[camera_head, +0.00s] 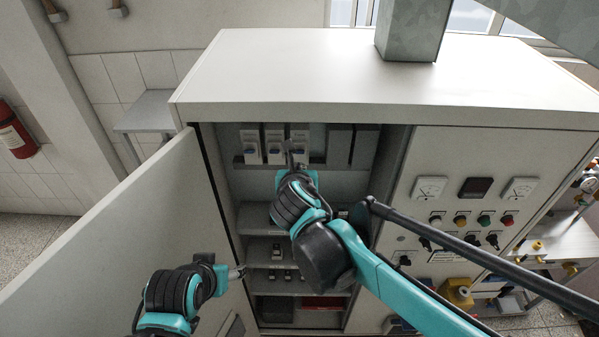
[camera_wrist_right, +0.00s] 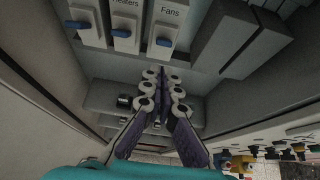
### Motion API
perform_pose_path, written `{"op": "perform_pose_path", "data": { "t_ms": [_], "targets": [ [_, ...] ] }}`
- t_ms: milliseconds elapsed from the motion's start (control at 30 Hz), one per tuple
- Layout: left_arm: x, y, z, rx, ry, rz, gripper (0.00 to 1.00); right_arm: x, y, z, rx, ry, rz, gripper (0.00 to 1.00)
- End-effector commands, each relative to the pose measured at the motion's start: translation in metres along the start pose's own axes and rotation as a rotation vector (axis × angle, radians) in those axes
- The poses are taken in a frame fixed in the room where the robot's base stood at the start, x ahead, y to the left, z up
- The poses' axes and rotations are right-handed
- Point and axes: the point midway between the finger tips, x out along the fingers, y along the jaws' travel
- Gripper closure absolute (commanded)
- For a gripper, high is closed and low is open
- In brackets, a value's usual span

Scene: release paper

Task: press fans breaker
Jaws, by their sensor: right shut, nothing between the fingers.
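The fans breaker (camera_wrist_right: 166,22) is a white switch labelled "Fans" with a blue toggle, in the right wrist view. It is the rightmost of three in a row; in the head view it shows at the top of the open cabinet (camera_head: 299,134). My right gripper (camera_head: 291,157) is shut and empty, its tips just below the breaker row in the head view. In the wrist view the shut fingers (camera_wrist_right: 160,78) point up below the Fans toggle, with a visible gap in the picture. My left gripper (camera_head: 238,272) is low by the open door; its finger state is unclear.
The Heaters breaker (camera_wrist_right: 125,22) and another breaker (camera_wrist_right: 87,20) stand left of it; dark grey blocks (camera_wrist_right: 240,45) stand right. The cabinet door (camera_head: 135,235) is open on the left. Shelves lie below, and a panel with meters and knobs (camera_head: 465,190) is right.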

Motion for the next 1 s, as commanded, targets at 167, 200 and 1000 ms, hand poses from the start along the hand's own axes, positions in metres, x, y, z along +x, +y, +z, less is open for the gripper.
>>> {"op": "perform_pose_path", "data": {
  "t_ms": [167, 200, 1000],
  "targets": [
    [0.001, 0.0, 0.0, 0.0, 0.0, 0.0, 0.38, -0.021, 0.0, 0.01, 0.0, 0.001, -0.001, 1.0],
    [0.001, 0.0, 0.001, 0.0, 0.0, 0.0, 0.38, -0.023, 0.0, 0.011, 0.0, 0.001, -0.001, 1.0],
    [0.037, 0.0, 0.027, 0.0, 0.0, 0.0, 0.38, -0.012, -0.04, -0.046, 0.321, 0.053, -0.047, 1.0]
  ]
}}
